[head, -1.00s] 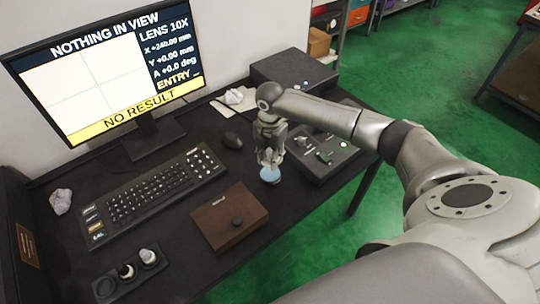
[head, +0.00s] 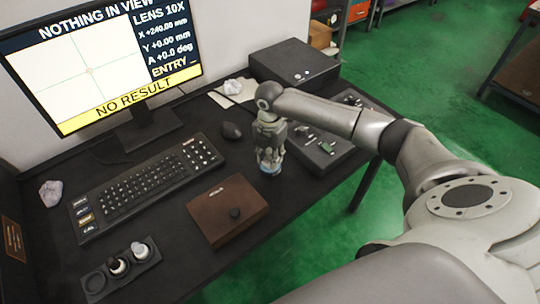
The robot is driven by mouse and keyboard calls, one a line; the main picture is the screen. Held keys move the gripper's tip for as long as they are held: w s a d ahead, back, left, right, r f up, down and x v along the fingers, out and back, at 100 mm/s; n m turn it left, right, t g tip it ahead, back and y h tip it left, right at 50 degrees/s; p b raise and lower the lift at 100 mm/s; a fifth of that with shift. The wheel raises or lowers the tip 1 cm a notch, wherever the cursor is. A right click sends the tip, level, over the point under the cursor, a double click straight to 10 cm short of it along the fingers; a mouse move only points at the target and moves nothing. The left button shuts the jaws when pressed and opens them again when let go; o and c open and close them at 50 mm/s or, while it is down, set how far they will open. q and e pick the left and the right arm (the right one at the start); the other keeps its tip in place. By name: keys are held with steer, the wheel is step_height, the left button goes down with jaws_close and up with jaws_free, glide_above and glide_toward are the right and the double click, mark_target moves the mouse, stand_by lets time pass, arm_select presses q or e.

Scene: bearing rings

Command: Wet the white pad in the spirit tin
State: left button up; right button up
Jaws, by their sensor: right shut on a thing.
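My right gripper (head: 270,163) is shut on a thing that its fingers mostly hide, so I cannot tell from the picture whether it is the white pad. The gripper points down directly over a small round light-blue tin (head: 270,173), which looks like the spirit tin, near the table's front edge. The fingers cover most of the tin's top. I cannot see whether the held thing touches the inside. My left gripper is out of view.
A brown case (head: 226,208) lies left of the tin. A black control box (head: 318,152) is close on the right. A black holder (head: 122,270) with two small capped items and one empty place stands front left. Keyboard (head: 144,186), mouse (head: 231,130) and monitor (head: 100,70) are behind.

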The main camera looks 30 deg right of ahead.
mark_target(270, 150)
steer(key=shift+f, duration=0.5)
stand_by(0.6)
steer(key=shift+s+f, duration=0.1)
steer(key=shift+f, duration=0.05)
stand_by(2.0)
step_height(270, 150, up, 7)
steer(key=p, duration=0.8)
stand_by(0.8)
